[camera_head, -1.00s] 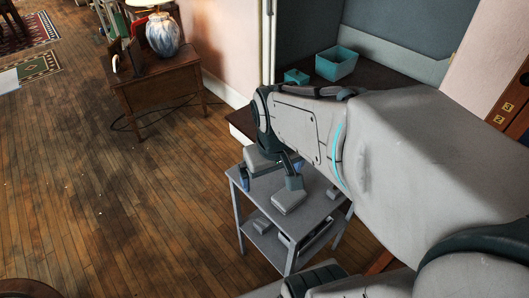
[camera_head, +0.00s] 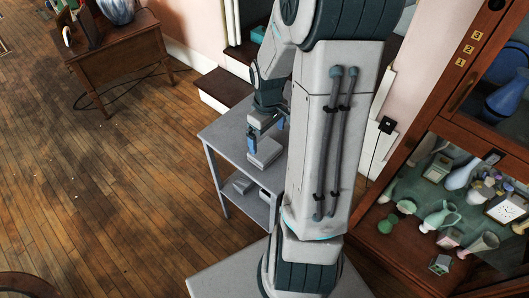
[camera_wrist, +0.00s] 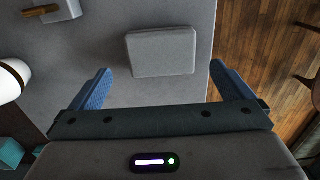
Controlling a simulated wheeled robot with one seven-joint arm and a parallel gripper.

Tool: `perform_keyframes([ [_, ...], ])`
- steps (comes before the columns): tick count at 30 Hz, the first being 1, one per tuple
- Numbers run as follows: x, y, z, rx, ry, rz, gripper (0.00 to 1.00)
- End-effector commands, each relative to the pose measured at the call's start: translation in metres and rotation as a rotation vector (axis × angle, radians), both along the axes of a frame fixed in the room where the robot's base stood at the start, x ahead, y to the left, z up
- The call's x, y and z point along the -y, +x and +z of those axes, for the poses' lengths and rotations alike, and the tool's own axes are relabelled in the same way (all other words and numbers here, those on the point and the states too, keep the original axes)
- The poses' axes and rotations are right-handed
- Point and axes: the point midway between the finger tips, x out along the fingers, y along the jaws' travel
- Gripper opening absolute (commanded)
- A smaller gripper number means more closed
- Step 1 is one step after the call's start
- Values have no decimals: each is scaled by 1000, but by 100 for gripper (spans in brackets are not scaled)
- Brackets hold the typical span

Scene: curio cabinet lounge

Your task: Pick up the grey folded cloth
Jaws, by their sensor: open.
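The grey folded cloth (camera_head: 265,153) lies flat on the top of a small grey side table (camera_head: 228,132), looking like a rounded block. In the wrist view the cloth (camera_wrist: 161,52) shows whole, roughly centred between my fingers and a little beyond their tips. My gripper (camera_head: 267,134) is open and empty above the cloth, with its blue fingers pointing down. Both blue fingers of my gripper (camera_wrist: 160,72) are spread wider than the cloth in the wrist view. The head view does not show clearly how high the fingertips are.
A brown-handled item (camera_wrist: 44,12) lies near the table's far edge, and a white rounded object (camera_wrist: 12,80) is at the left. Grey items (camera_head: 243,185) are on the lower shelf. A glass-fronted curio cabinet (camera_head: 408,250) stands right. Wooden floor (camera_head: 120,190) is open at left.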

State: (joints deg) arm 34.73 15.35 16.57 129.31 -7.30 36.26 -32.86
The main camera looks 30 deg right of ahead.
Motion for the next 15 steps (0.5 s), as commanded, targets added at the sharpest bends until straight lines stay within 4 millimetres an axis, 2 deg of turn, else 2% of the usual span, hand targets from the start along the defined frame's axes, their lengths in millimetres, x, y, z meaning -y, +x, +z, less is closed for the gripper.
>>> perform_keyframes([
  [1, 0, 0, -11, -3, 2, 0, 100],
  [3, 0, 0, -20, -1, 1, -1, 100],
  [10, -1, 1, -34, 0, 0, -1, 100],
  [15, -4, 5, -57, -3, 2, 0, 100],
])
